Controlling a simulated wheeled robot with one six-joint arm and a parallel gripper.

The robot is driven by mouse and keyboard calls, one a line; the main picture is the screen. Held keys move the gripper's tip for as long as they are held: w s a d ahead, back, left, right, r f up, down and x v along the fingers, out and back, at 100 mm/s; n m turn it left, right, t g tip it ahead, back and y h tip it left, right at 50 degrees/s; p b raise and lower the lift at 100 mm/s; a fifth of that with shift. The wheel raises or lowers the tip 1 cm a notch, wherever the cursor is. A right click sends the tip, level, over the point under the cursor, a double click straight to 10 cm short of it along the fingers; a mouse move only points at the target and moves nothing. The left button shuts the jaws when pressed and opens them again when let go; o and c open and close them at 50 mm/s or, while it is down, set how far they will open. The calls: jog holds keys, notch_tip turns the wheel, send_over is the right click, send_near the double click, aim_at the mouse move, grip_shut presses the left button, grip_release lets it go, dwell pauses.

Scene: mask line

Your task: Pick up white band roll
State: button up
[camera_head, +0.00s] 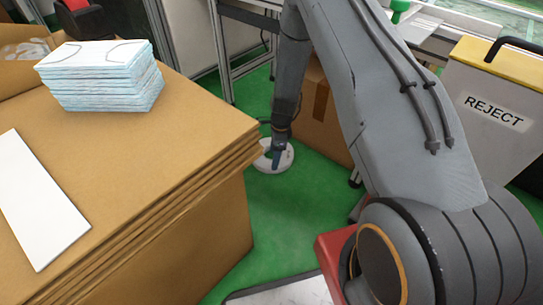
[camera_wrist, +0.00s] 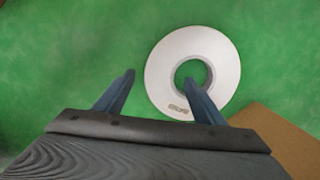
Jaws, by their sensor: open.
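The white band roll (camera_wrist: 222,62) lies flat on the green floor, a white disc with a grey ring around its centre hole. In the wrist view my gripper (camera_wrist: 158,80) is open. Its right finger shows over the roll's centre hole, and its left finger is over bare floor left of the roll. I cannot tell how high the fingers are above the roll. In the head view the roll (camera_head: 284,160) lies at the end of my arm, and my gripper (camera_head: 276,152) is small and partly hidden there.
A cardboard box (camera_head: 318,115) stands just behind and right of the roll. At left, stacked cardboard (camera_head: 150,140) bears a pile of masks (camera_head: 100,85) and a white sheet (camera_head: 38,200). A REJECT bin (camera_head: 490,120) stands at right. Green floor (camera_head: 285,225) is clear in front.

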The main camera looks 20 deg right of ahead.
jog(key=shift+a+f+b, duration=0.1)
jog(key=shift+f+b, duration=1.7)
jog(key=shift+f, duration=0.75)
jog(key=shift+r, duration=0.1)
jog(key=c, duration=1.3)
jog(key=shift+r, duration=0.1)
